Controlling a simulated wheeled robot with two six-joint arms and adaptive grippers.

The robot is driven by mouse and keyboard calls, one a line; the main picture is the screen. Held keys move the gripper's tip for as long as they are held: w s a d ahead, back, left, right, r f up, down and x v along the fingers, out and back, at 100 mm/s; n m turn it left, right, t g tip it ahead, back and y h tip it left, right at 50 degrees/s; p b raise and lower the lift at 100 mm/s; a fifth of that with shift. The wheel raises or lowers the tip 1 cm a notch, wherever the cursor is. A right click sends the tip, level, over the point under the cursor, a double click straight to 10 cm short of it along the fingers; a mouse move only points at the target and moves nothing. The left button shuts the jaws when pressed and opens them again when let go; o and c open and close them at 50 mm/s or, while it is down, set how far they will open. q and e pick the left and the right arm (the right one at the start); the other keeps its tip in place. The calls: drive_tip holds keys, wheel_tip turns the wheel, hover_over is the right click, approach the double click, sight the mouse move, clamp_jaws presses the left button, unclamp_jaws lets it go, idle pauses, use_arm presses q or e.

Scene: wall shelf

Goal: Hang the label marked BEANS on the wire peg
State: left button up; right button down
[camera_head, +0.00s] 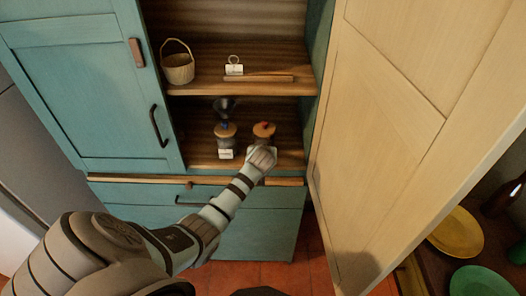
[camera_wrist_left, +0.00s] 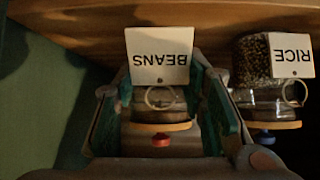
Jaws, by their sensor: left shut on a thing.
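The BEANS label (camera_wrist_left: 158,50) is a white card, upside down in the left wrist view, with a metal ring (camera_wrist_left: 148,100) at its holed edge. My left gripper (camera_wrist_left: 160,76) has its fingers at the two side edges of this card and is shut on it. A jar with a wooden lid and red knob (camera_wrist_left: 161,140) is beyond it, between the fingers. In the head view my left gripper (camera_head: 262,157) is at the lower shelf before the red-knobbed jar (camera_head: 264,130) and hides most of the label. I cannot make out the wire peg. My right gripper is not in view.
A blue-knobbed jar (camera_head: 226,132) with the RICE label (camera_wrist_left: 291,55) stands beside it. A dark funnel-shaped thing (camera_head: 223,104) is behind. The upper shelf holds a basket (camera_head: 178,68), a ringed label (camera_head: 234,70) and a wooden strip (camera_head: 255,79). An open door (camera_head: 400,120) bounds the right.

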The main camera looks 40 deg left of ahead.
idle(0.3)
use_arm(q)
drive_tip(key=o, duration=0.8)
drive_tip(key=shift+c, duration=0.2)
drive_tip(key=v, duration=1.2)
